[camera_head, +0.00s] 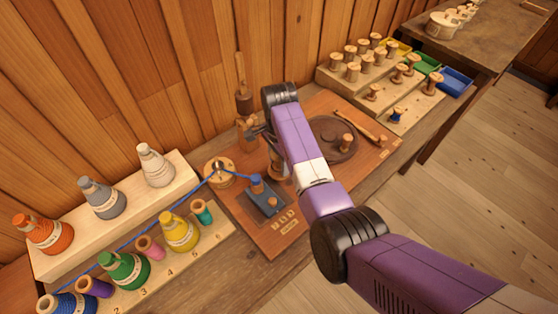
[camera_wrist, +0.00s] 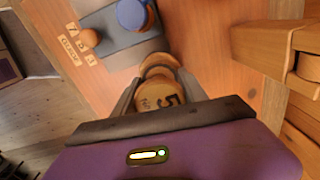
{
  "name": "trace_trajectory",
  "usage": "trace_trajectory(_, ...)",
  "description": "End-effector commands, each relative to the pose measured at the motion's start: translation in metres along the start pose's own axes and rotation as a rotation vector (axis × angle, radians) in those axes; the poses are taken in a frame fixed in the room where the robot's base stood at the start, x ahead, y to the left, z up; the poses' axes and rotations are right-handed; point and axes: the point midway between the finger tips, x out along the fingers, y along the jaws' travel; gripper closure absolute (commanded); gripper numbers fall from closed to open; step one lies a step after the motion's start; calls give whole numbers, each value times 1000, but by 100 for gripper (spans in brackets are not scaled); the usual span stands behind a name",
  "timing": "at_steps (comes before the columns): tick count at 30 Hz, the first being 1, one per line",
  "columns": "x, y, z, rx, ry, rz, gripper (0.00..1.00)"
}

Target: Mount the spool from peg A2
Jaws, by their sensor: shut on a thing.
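My gripper (camera_wrist: 158,84) is shut on a bare wooden spool (camera_wrist: 162,98), one finger on each side. The spool's end face carries a dark "5" and smaller marks. In the head view the spool (camera_head: 278,172) shows partly behind my arm, over the wooden work board (camera_head: 262,236). I cannot tell whether it touches anything below.
A dark blue block (camera_head: 264,202) with a blue knob stands near the held spool. A blue thread runs from a round wooden piece (camera_head: 219,172) toward the cones at left. A dark disc (camera_head: 333,138), an upright wooden post (camera_head: 243,95) and colored trays (camera_head: 456,79) stand nearby.

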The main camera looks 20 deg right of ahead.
Motion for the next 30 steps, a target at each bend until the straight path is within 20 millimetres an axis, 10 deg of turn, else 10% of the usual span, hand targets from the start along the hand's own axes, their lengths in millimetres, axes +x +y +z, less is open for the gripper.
trace_trajectory(30,10,0,0,0,0,-1,90)
